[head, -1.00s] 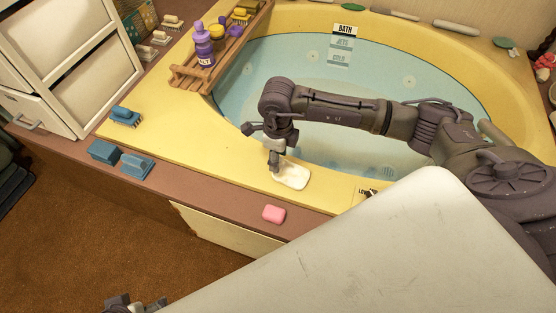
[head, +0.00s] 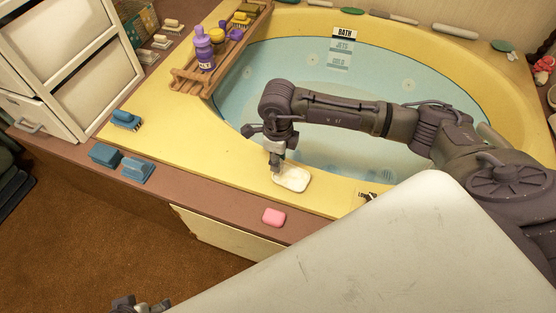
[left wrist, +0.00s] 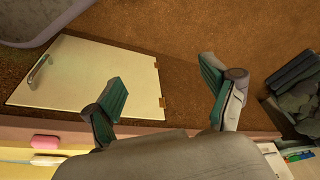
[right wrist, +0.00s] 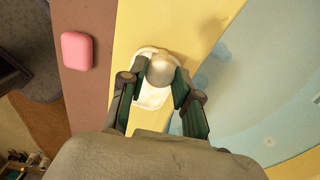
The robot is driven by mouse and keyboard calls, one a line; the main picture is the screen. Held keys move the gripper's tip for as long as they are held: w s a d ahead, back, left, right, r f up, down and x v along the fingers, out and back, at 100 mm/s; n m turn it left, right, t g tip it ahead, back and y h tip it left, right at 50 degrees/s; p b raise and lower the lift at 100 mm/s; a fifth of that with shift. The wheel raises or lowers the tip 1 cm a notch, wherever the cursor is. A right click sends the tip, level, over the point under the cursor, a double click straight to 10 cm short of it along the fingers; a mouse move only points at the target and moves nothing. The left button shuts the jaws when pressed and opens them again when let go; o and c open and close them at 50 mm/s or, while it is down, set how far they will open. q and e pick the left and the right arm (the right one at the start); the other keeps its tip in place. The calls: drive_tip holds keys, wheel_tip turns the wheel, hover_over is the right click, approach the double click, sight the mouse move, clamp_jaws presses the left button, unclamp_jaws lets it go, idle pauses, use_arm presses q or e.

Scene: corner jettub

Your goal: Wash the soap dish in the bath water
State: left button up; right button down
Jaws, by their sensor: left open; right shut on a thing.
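The white soap dish (head: 292,179) lies on the yellow bath rim at the near side, beside the water. My right gripper (head: 277,168) points down at the dish's left end. In the right wrist view its fingers (right wrist: 160,88) close around a pale rounded part at one end of the soap dish (right wrist: 152,98); the exact contact is partly hidden. The bath water (head: 310,85) is light blue and lies just behind the dish. My left gripper (left wrist: 165,90) is open and empty, low over the brown floor in front of the tub; it shows at the bottom of the head view (head: 135,304).
A pink soap (head: 273,217) lies on the brown ledge in front of the dish. Blue brushes and a blue block (head: 105,155) sit to the left. A wooden rack (head: 195,82) with a purple bottle (head: 203,48) spans the tub's left side. White drawers (head: 60,50) stand far left.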

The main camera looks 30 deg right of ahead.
wheel_tip(320, 180, up, 3)
drive_tip(key=shift+r+p, duration=0.1)
drive_tip(key=shift+p, duration=0.85)
wheel_tip(320, 180, up, 3)
drive_tip(key=shift+p, duration=1.05)
use_arm(q)
wheel_tip(320, 180, down, 15)
drive_tip(key=s+g, duration=0.1)
drive_tip(key=shift+s, duration=0.25)
